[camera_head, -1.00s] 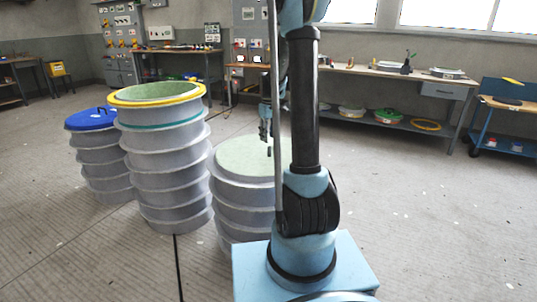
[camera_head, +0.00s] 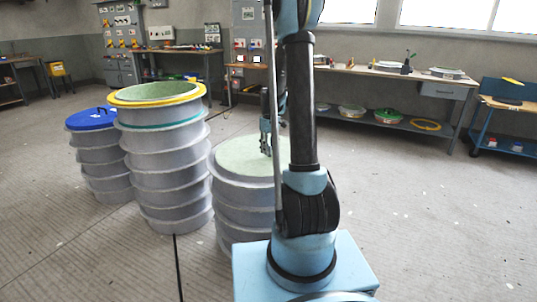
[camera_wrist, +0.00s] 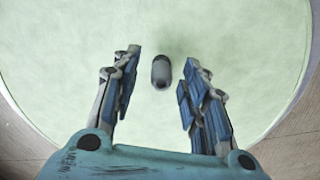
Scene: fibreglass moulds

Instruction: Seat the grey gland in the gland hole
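The grey gland (camera_wrist: 161,73) shows in the wrist view as a small dark grey rounded cylinder with a paler end. It stands out against the pale green round top (camera_wrist: 70,60) of the right-hand mould, between my fingers. My gripper (camera_wrist: 161,58) is open, with one finger on each side of the gland and a gap to both. In the head view my gripper (camera_head: 265,143) hangs low over the green top (camera_head: 233,158). The gland is not clear there, and I make out no gland hole. I cannot tell whether the gland stands on the surface or in a hole.
A tall ribbed mould with a yellow rim (camera_head: 117,97) stands left of the right-hand mould. A shorter one with a blue lid (camera_head: 90,118) stands farther left. A workbench (camera_head: 370,70) and a blue cart (camera_head: 505,103) stand behind. Floor at the right is clear.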

